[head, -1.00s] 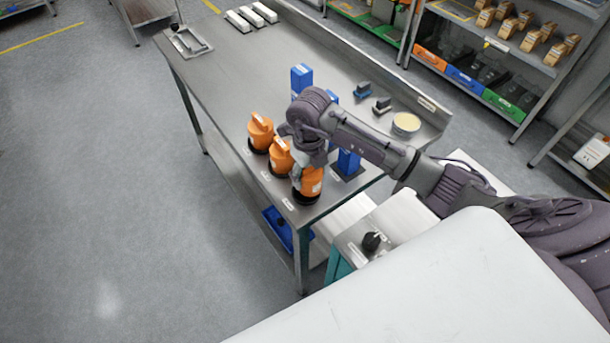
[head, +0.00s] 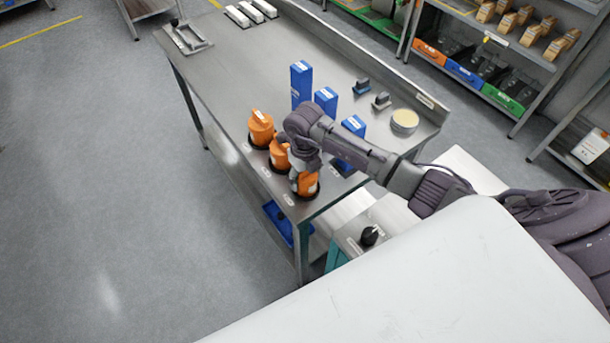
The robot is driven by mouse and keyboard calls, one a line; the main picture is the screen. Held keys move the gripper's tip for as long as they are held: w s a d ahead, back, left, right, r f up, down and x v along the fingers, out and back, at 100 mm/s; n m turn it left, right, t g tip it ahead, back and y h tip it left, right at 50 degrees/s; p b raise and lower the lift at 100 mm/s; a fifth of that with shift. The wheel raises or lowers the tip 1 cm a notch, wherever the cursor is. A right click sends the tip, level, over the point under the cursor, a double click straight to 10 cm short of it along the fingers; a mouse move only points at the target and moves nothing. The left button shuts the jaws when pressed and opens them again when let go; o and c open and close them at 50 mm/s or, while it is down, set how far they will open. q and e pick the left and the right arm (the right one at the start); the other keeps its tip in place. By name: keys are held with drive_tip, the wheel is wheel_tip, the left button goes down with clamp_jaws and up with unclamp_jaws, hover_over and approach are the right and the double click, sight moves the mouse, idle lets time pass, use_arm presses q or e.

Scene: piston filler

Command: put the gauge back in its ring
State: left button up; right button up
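Three orange gauges stand in black rings along the front edge of the steel table: a far one (head: 261,129), a middle one (head: 278,154) and a near one (head: 309,184) at the table's near corner. My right gripper (head: 304,169) is directly over the near gauge, its fingers at the gauge's upper part and partly hiding it. The near gauge's base is at its black ring (head: 304,196); I cannot tell whether it is fully seated. Whether the fingers are closed on it is too small to tell. My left gripper is out of view.
Three blue blocks (head: 301,84) stand behind the gauges, partly hidden by my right arm. Two small dark-topped blocks (head: 382,101) and a round tub (head: 404,121) are near the back ledge.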

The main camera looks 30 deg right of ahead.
drive_tip(key=shift+o, duration=1.3)
drive_tip(key=shift+r, duration=0.1)
drive_tip(key=shift+r, duration=0.2)
wheel_tip(320, 180, up, 10)
drive_tip(key=b, duration=0.3)
drive_tip(key=shift+r, duration=0.25)
drive_tip(key=shift+r+b, duration=0.3)
drive_tip(key=shift+r, duration=0.35)
